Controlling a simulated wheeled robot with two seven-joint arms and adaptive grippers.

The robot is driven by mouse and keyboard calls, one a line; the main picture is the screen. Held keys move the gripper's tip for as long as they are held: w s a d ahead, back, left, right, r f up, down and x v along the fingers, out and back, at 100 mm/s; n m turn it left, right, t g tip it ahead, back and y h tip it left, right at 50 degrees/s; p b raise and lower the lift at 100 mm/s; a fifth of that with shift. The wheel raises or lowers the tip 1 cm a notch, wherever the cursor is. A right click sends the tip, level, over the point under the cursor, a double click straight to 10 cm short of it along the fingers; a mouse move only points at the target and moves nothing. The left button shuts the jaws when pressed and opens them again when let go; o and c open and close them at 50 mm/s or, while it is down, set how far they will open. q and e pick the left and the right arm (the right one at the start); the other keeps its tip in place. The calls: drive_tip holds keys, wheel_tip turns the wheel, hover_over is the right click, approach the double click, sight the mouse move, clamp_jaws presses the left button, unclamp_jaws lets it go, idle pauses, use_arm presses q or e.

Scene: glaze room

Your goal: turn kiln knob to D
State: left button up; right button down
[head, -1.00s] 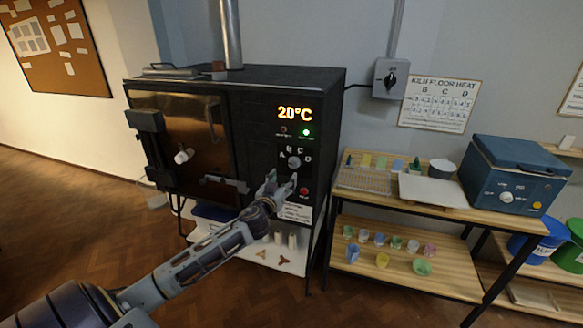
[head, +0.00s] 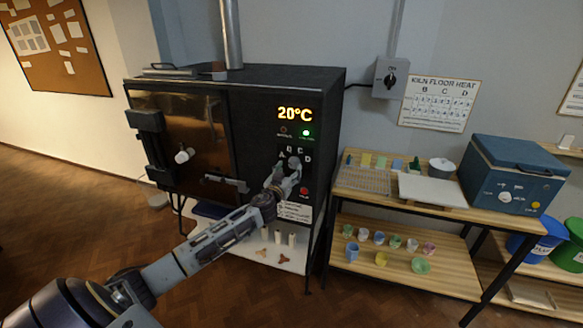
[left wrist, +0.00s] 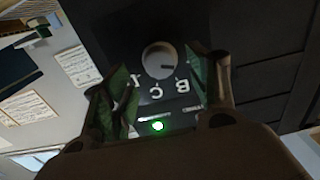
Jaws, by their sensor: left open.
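The kiln (head: 250,120) is a black box with a door on its left and a control panel on its right. Its round knob (head: 294,162) has letters A to D around its top; it also shows in the left wrist view (left wrist: 158,59), upside down. A dark mark on the knob there points right, apparently toward the A side; A itself is hidden. My left gripper (head: 288,172) is open in front of the knob. In the left wrist view its green-padded fingers (left wrist: 157,92) stand on either side of the knob, apparently apart from it. My right gripper is not in view.
The display (head: 295,114) reads 20°C and a green lamp (head: 306,133) is lit. A red button (head: 304,191) sits below the knob. A wooden shelf table (head: 450,212) with pots and a blue box (head: 510,175) stands on the right.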

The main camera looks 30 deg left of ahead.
sight(292, 165)
use_arm(q)
drive_tip(key=shift+x, duration=1.65)
drive_tip(key=shift+c, duration=0.4)
drive_tip(key=c, duration=1)
